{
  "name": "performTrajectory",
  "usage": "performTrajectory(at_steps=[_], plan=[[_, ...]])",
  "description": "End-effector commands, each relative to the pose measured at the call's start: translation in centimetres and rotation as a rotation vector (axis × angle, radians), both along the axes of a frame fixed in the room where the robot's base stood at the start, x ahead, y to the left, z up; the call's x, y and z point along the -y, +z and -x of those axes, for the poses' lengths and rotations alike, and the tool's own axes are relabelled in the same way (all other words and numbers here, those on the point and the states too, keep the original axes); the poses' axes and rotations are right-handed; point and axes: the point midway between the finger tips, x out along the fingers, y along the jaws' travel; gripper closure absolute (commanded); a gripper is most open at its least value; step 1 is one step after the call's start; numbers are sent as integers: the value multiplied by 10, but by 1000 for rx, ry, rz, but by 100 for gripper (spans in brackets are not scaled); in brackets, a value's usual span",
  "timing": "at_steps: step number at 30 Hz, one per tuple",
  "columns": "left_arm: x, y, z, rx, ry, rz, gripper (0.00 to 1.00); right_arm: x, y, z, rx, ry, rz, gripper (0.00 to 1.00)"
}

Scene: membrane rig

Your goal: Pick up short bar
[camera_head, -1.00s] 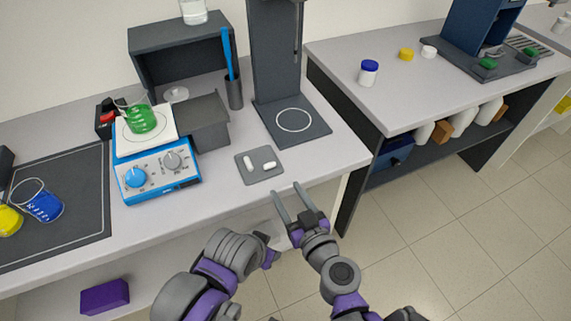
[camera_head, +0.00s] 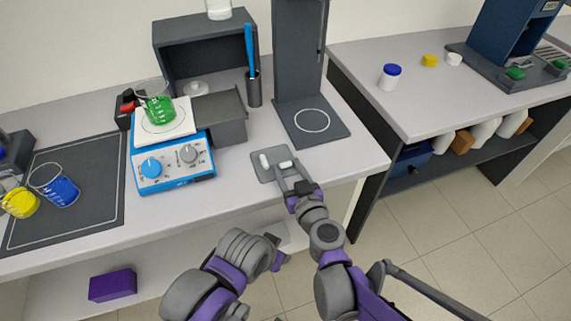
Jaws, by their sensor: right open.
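Two small white bars lie on a small grey tray (camera_head: 262,176) near the front edge of the bench. The left bar (camera_head: 264,161) lies apart from the gripper. The right bar (camera_head: 285,165) is at my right gripper's fingertips; which bar is the short one is hard to tell. My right gripper (camera_head: 287,170) is open, its two fingers reaching over the tray's right side around or just above the right bar; contact cannot be made out. My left gripper (camera_head: 276,250) is low in front of the bench, and its fingers cannot be made out.
A blue hotplate (camera_head: 175,165) with a green-liquid beaker (camera_head: 158,107) stands left of the tray. A grey box (camera_head: 220,119) and a dark stand (camera_head: 335,131) are behind it. The bench's front edge is close below the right gripper.

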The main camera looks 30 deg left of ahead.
Motion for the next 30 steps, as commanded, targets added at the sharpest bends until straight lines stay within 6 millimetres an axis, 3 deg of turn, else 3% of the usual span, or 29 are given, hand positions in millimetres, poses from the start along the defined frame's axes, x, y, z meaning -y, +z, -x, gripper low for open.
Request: performTrajectory(at_steps=[1,10,20,23,30], plan=[[0,0,0,0,0,0,50,0,0,0,0,0,0,44],[0,0,0,0,0,0,50,0,0,0,0,0,0,98],[0,1,0,0,0,0,50,0,3,0,0,0,0,100],[0,5,0,2,0,0,50,0,15,0,1,0,1,100],[0,18,-2,6,0,0,50,0,65,1,1,0,-1,100]])
